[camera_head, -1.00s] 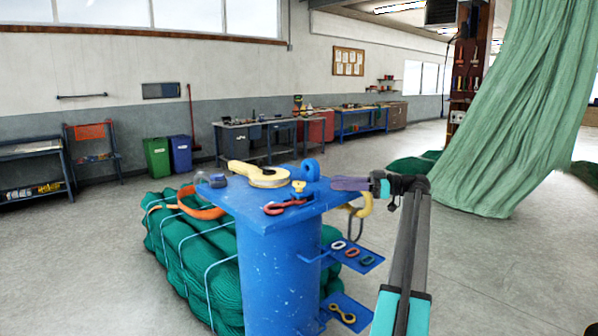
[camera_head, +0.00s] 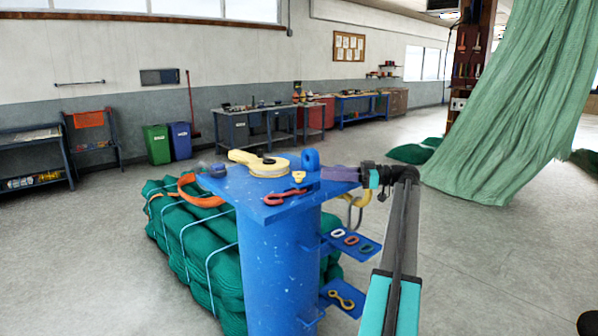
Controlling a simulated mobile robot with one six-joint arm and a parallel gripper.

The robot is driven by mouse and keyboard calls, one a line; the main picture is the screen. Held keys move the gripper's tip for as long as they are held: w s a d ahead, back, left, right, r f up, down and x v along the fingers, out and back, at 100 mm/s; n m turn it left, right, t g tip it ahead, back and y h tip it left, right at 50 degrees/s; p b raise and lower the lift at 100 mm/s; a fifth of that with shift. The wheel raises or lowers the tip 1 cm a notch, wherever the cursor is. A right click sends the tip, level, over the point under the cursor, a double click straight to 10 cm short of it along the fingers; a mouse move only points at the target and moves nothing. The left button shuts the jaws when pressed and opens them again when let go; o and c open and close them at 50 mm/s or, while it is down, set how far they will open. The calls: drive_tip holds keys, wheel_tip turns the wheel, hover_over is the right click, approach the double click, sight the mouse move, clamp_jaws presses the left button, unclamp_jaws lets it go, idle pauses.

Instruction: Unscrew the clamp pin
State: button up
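A blue post with a flat top plate (camera_head: 235,192) stands in front of me. A small yellow piece (camera_head: 299,177), perhaps the clamp pin's head, stands on the plate in front of an upright blue lug (camera_head: 310,158). A red shackle-like piece (camera_head: 280,197) lies at the plate's front edge. My gripper (camera_head: 326,173) reaches in from the right over the plate, its grey-purple end pointing left. Its tip is just right of the yellow piece, with a small gap seeming to show between them. I cannot make out separate fingers.
A yellow block or pulley (camera_head: 262,165) lies on the plate's far side. A yellow hook (camera_head: 357,200) hangs at its right edge. Side shelves hold links (camera_head: 352,241) and a yellow fitting (camera_head: 341,299). Bundled green net (camera_head: 190,245) lies left; open floor is right.

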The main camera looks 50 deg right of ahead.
sight(299, 175)
drive_tip(key=p+x, duration=0.3)
drive_tip(key=x, duration=0.7)
drive_tip(key=shift+w+a, duration=0.15)
drive_tip(key=shift+w, duration=0.05)
clamp_jaws()
